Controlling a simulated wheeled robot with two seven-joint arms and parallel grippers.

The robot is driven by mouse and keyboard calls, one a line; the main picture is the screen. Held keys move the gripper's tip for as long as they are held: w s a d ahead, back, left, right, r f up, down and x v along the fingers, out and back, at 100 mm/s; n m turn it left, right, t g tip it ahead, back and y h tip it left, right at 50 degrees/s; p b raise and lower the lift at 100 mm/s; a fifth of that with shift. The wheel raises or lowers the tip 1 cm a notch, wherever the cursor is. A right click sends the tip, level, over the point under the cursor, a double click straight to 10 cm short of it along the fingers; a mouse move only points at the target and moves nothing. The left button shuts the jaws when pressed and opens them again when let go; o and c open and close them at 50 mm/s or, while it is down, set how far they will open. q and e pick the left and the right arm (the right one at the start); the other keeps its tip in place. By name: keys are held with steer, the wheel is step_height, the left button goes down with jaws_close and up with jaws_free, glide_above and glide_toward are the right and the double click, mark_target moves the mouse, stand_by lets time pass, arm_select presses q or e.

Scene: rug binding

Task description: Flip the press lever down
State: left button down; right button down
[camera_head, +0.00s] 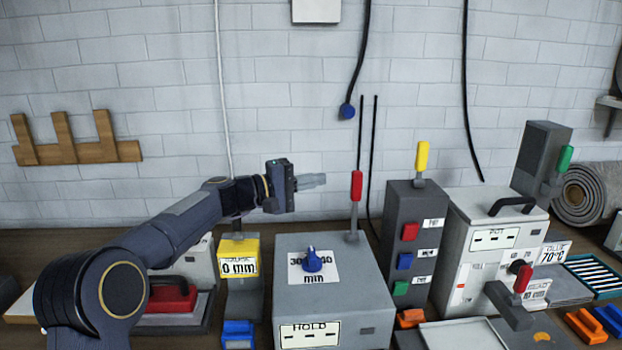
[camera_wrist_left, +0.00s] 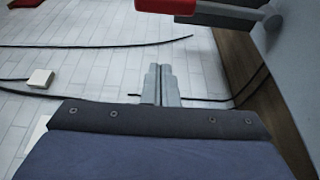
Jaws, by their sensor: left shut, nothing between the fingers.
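A lever with a red handle (camera_head: 356,186) stands upright at the back right of a grey box (camera_head: 340,268) marked HOLD, which has a blue dial (camera_head: 312,261) on top. My left gripper (camera_head: 322,180) is shut and empty, in the air a little left of the red handle, with its fingers pointing right. A gap shows between fingertips and handle. In the left wrist view the shut fingers (camera_wrist_left: 163,72) point toward the top, below a red handle (camera_wrist_left: 170,6) cut by the upper edge. My right gripper is not in view.
To the right stand a dark box (camera_head: 398,215) with a yellow-handled lever (camera_head: 422,157), a white pot unit (camera_head: 485,235) with a red-handled lever (camera_head: 522,279), and a green-handled lever (camera_head: 565,158). A yellow-topped unit (camera_head: 239,249) stands left of the grey box. Cords hang along the wall.

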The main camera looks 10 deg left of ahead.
arm_select(q)
steer(key=d+p, duration=0.2)
steer(key=d, duration=0.4)
steer(key=shift+s+d+p, duration=0.2)
steer(key=shift+s+p, duration=0.1)
steer(key=s+d+f+m+h+b, duration=0.2)
steer(key=s+m+b, duration=0.7)
steer(key=b, duration=1.9)
steer(key=shift+s+f+m+h, duration=0.35)
steer(key=shift+m+h, duration=0.15)
steer(key=shift+h, duration=0.2)
steer(key=shift+a, duration=0.1)
